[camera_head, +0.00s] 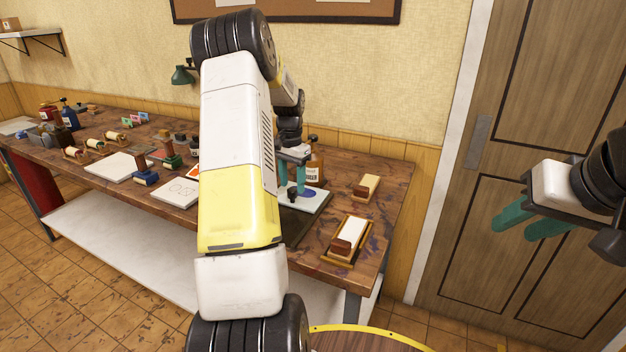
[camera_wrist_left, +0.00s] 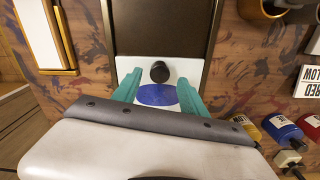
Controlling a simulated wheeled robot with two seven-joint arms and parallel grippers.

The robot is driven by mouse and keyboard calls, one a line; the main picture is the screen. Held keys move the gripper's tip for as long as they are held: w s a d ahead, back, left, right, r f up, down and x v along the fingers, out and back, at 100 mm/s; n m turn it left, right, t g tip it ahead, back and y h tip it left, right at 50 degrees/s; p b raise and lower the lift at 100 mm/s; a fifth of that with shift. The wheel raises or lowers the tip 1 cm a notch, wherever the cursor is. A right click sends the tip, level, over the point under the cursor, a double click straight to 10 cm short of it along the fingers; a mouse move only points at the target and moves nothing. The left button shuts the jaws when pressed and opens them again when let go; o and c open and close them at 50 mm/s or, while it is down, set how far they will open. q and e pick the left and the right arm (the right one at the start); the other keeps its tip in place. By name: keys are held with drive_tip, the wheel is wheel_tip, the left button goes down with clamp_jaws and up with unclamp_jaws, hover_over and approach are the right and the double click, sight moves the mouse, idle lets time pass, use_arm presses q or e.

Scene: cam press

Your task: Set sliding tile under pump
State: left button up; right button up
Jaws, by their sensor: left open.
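In the head view the white tile (camera_head: 318,203) is partly hidden by my left arm. My left gripper (camera_wrist_left: 158,84) is open, its teal fingers on either side of the oval, with the knob just beyond the fingertips. Contact cannot be told. I cannot identify the pump with certainty. My right gripper (camera_head: 515,229) is open and empty, in the air before the door.
A wooden block tray (camera_head: 329,259) and a smaller block (camera_head: 366,187) lie right of the tile. Labelled bottles (camera_wrist_left: 281,127) stand close beside the left gripper. White sheets (camera_head: 118,167), stamps and rollers crowd the bench's left side. The door side is free of objects.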

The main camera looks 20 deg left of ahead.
use_arm(q)
wheel_tip(320, 180, up, 6)
drive_tip(key=shift+r, duration=0.1)
drive_tip(key=shift+d, duration=0.1)
idle(0.4)
drive_tip(key=s+d+r+n+t, duration=0.1)
drive_tip(key=s+d+r+t, duration=0.2)
drive_tip(key=s+d+r, duration=0.9)
drive_tip(key=s+d+r+t+h, duration=0.1)
drive_tip(key=s+d, duration=0.3)
drive_tip(key=s, duration=0.4)
drive_tip(key=s+d+n+t+h, duration=0.1)
drive_tip(key=s+d+t, duration=0.1)
drive_tip(key=s+d, duration=0.3)
drive_tip(key=s, duration=0.4)
drive_tip(key=shift+s+d+r+n, duration=0.15)
drive_tip(key=shift+r+n, duration=0.15)
drive_tip(key=shift+r, duration=0.1)
